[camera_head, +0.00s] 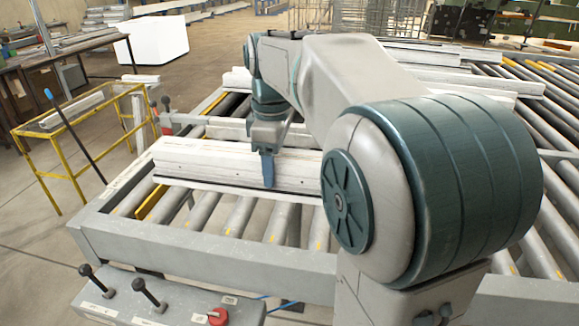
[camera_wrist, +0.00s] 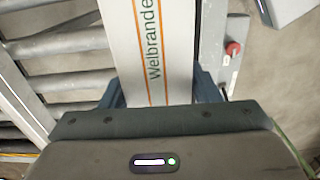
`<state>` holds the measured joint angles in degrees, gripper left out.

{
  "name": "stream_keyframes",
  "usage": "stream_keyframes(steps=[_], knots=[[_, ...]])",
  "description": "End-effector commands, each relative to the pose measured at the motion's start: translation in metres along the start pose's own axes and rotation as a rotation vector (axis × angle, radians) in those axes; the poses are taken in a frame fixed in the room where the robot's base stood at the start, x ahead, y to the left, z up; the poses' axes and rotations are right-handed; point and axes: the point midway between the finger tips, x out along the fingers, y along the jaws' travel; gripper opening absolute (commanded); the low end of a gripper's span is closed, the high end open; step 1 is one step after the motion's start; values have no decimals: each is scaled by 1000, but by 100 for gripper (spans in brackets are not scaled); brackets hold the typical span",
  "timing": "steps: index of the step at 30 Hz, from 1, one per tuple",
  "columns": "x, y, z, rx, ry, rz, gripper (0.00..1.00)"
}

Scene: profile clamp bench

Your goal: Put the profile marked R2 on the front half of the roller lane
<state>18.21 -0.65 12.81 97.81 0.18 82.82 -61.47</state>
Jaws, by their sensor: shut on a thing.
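My gripper (camera_head: 268,182) is shut on a long white profile (camera_head: 215,160), with one blue finger showing on its near side in the head view. In the wrist view both fingers of my gripper (camera_wrist: 160,90) flank the profile (camera_wrist: 152,45), which carries orange stripes and the lettering "Welbrande". No R2 mark is readable on it. The profile lies crosswise over the near part of the roller lane (camera_head: 240,212). I cannot tell whether it touches the rollers. My arm hides its right end in the head view.
More white profiles (camera_head: 225,129) lie behind the held one. A control box with levers and a red knob (camera_head: 217,316) stands at the near edge. A yellow frame (camera_head: 45,168) stands to the left. Bare rollers show in front of the held profile.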

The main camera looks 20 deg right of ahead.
Motion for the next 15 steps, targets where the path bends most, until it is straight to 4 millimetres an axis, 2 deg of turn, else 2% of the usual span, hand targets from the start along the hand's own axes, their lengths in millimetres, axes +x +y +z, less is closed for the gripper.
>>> stream_keyframes(steps=[15], knots=[[56,74,61,4,-1,-2,10]])
